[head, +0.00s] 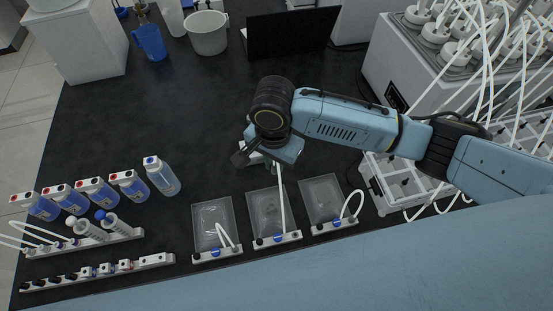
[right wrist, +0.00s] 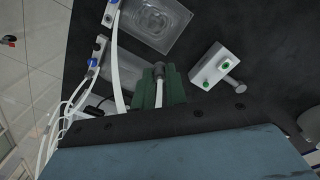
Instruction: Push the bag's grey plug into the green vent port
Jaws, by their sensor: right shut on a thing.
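My right gripper (head: 270,160) is at the end of the blue arm, above the black bench just behind the middle bag (head: 266,208). In the right wrist view its green finger pads (right wrist: 160,92) are shut on a white tube tipped with a dark grey plug (right wrist: 158,69). The tube runs up from the middle bag to the gripper in the head view. A white block with the green vent port (right wrist: 223,67) stands to the right of the plug in the right wrist view, apart from it. In the head view the gripper mostly hides this block. My left gripper is out of view.
A left bag (head: 212,222) and a right bag (head: 322,196) flank the middle one, each with a curled white tube. Blue-liquid bottles (head: 161,176) and a syringe rack (head: 90,246) stand at left. A reactor unit (head: 400,65) with many tubes fills the right. The bench's centre left is clear.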

